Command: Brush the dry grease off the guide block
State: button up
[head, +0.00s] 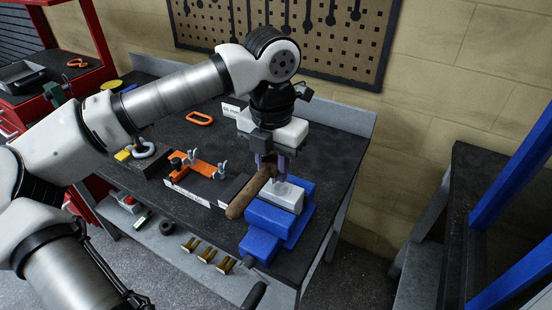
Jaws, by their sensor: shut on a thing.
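My gripper (270,167) is over the right front part of the dark workbench, pointing down. It is shut on a brush with a brown wooden handle (246,196), which slants toward the front left. The brush's bristles are hidden behind the handle and fingers. A pale grey block (284,197), which looks like the guide block, sits in the blue vise (262,247) right under the gripper. The brush is at the block's upper left side; I cannot tell whether it touches. Any grease on the block is too small to make out.
An orange fixture with wing nuts (200,168) stands left of the vise. An orange ring (200,118) lies behind it on the workbench (170,105). A pegboard (300,40) hangs behind; a blue post (515,165) stands at right.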

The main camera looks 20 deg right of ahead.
jog(key=shift+f+b, duration=0.1)
jog(key=shift+b, duration=0.3)
notch_tip(320, 180, down, 6)
jog(key=b, duration=0.5)
jog(key=shift+r, duration=0.2)
jog(key=shift+f+b, duration=0.6)
jog(key=shift+b, duration=0.15)
dwell(0.4)
jog(key=shift+s, duration=0.1)
